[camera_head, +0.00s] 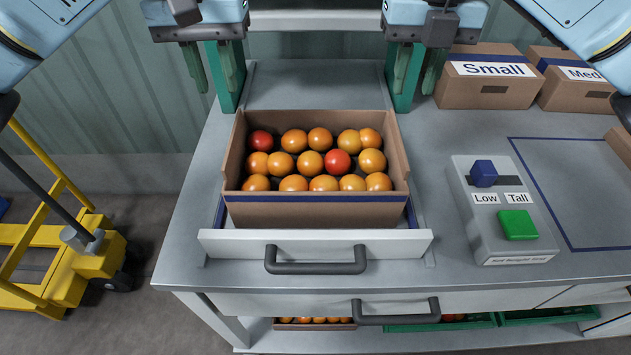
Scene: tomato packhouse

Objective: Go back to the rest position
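The box holds several orange tomatoes (310,163) and two redder ones (337,161).
The box sits on a white sliding tray (315,243) with a dark handle. Right of it is a control box (505,215) with a blue slider and green button. Cardboard boxes marked Small (487,88) and Med stand behind. A yellow cart (60,255) is at left.

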